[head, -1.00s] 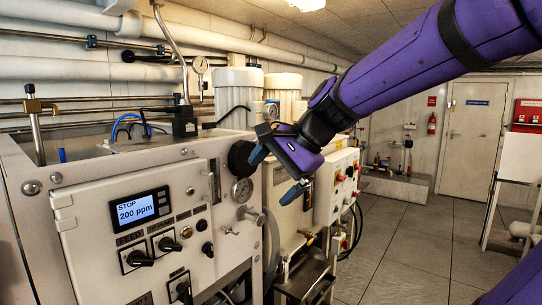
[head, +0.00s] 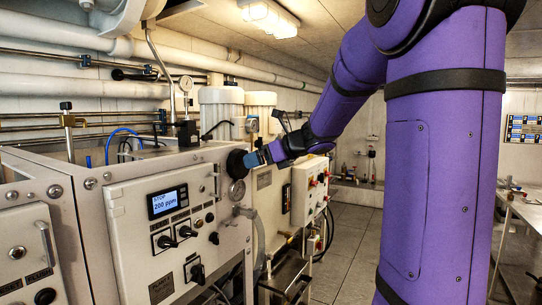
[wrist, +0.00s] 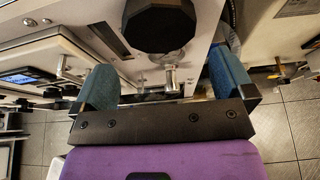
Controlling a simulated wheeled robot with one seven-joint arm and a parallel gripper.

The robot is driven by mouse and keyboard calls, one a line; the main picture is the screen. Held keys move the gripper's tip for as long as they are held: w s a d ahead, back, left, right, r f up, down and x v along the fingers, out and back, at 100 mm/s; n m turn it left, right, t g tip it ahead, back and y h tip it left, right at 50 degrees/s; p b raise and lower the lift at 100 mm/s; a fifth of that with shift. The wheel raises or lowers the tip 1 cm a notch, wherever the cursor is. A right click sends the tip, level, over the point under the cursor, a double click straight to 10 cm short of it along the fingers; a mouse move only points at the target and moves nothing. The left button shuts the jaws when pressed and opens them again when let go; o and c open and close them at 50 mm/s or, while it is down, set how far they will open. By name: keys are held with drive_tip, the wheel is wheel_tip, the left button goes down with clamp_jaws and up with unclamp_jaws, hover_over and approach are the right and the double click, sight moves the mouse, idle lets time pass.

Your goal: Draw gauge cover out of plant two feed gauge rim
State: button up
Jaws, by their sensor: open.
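My gripper (head: 260,155) is just right of the cover in the head view. In the wrist view my gripper (wrist: 162,85) is open and empty, with its blue fingers spread to either side below the cover. The cover appears apart from both fingers.
The panel carries a display (head: 167,201) reading STOP 200 ppm and several black knobs (head: 165,241). A metal fitting (wrist: 170,78) juts out below the cover. A white box with red buttons (head: 311,188) stands to the right. The floor beyond is clear.

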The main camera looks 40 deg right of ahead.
sight(243, 165)
drive_tip(key=x, duration=0.6)
drive_tip(key=shift+w+a+f, duration=0.1)
drive_tip(key=shift+w+f, duration=0.05)
drive_tip(key=shift+w, duration=0.15)
drive_tip(key=c, duration=0.7)
drive_tip(key=shift+o, duration=0.2)
drive_tip(key=shift+s+d, duration=0.25)
drive_tip(key=shift+s, duration=0.4)
drive_tip(key=shift+s+d, duration=0.2)
drive_tip(key=shift+s, duration=0.5)
drive_tip(key=shift+s+d, duration=0.25)
drive_tip(key=shift+s, duration=0.4)
